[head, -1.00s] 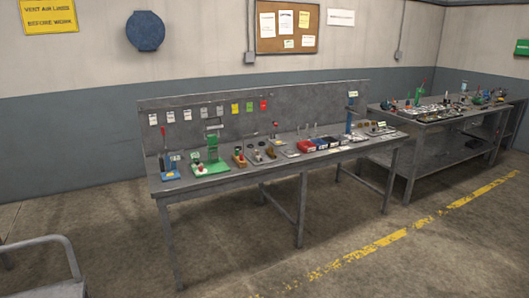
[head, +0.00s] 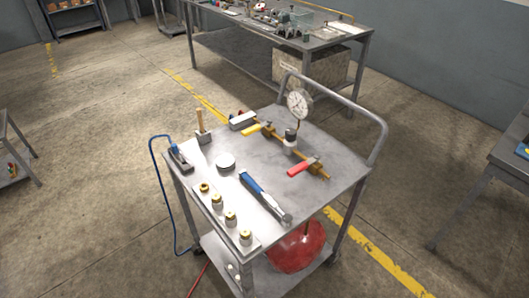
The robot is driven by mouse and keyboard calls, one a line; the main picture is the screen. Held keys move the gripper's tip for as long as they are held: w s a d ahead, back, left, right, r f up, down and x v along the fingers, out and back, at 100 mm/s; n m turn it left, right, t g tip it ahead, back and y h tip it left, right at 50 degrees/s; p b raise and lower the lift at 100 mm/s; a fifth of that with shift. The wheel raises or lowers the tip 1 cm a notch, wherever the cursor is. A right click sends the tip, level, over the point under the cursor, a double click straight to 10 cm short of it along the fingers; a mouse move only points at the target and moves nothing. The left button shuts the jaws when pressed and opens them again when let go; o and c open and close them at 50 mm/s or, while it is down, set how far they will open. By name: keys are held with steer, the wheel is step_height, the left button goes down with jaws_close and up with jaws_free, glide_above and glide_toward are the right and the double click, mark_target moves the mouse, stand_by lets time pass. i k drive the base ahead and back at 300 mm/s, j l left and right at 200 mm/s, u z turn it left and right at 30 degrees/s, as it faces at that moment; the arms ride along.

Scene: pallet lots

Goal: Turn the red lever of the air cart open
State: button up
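The air cart (head: 312,138) stands in the middle of the head view, a grey metal cart with a tube push handle. On its top a brass-coloured pipe (head: 285,146) runs across the right side. The red lever (head: 300,167) sits on the pipe's near end, and a yellow lever (head: 256,129) sits nearer its far end. The red lever points left, across the pipe rather than along it. A round pressure gauge (head: 299,103) stands on a post beside the pipe. My gripper is not in view.
A red tank (head: 297,250) is below. A workbench (head: 275,42) stands behind; floor at left is open.

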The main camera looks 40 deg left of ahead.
mark_target(295, 170)
steer(key=i+j+u, duration=0.15)
steer(key=i+u, duration=0.5)
steer(key=u, duration=0.2)
steer(key=i+u, duration=0.4)
steer(key=u, duration=3.65)
steer(key=j, duration=0.1)
